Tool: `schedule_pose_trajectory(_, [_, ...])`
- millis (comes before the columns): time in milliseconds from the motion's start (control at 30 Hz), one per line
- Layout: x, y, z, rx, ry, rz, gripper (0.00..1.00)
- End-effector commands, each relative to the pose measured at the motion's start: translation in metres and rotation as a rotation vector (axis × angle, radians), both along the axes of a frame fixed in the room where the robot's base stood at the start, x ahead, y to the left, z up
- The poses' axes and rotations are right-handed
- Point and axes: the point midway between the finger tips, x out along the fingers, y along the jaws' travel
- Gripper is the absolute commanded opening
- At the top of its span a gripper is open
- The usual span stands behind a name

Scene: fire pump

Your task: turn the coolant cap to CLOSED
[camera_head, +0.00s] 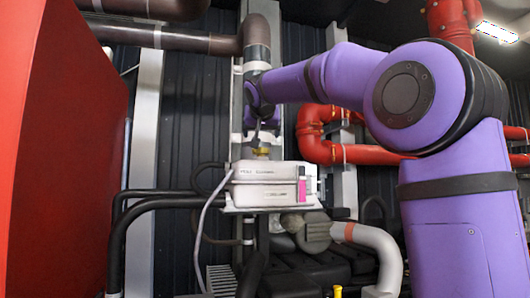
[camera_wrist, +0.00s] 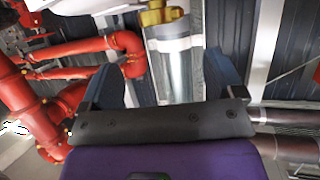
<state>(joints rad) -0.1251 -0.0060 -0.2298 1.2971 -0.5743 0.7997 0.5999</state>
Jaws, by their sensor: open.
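The coolant cap (camera_head: 262,151) is yellow and sits on top of the white coolant tank (camera_head: 255,172) in the head view. It also shows at the top edge of the wrist view (camera_wrist: 163,14), partly cut off by the frame. My gripper (camera_wrist: 165,62) is open in the wrist view, its two dark blue fingers spread apart. The cap lies beyond the fingertips, roughly in line with the gap, and nothing is seen between the fingers. In the head view my wrist is just above the cap, and the fingers are hard to make out. No cap marking is readable.
A red panel (camera_head: 65,140) fills the left side. Red pipes (camera_head: 340,153) run behind my arm, and a grey pipe (camera_head: 257,40) stands above the tank. Black hoses (camera_head: 150,213) and a thin grey cable (camera_head: 202,230) pass left of the tank.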

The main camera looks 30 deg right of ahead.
Motion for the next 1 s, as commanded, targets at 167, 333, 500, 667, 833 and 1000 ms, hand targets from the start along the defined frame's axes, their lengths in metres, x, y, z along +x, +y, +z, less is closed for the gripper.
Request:
schedule_pose_trajectory(167, [0.011, -0.007, -0.003, -0.003, -0.004, -0.004, 0.87])
schedule_pose_trajectory(333, [0.034, -0.019, -0.014, -0.003, -0.003, -0.004, 0.87])
schedule_pose_trajectory(500, [0.057, -0.034, -0.025, -0.002, -0.004, -0.004, 0.87])
schedule_pose_trajectory(667, [0.074, -0.045, -0.034, -0.003, -0.003, -0.004, 0.87])
schedule_pose_trajectory(833, [0.084, -0.051, -0.038, -0.002, -0.005, -0.003, 0.87])
schedule_pose_trajectory(1000, [0.087, -0.052, -0.04, -0.002, -0.004, -0.002, 0.87])
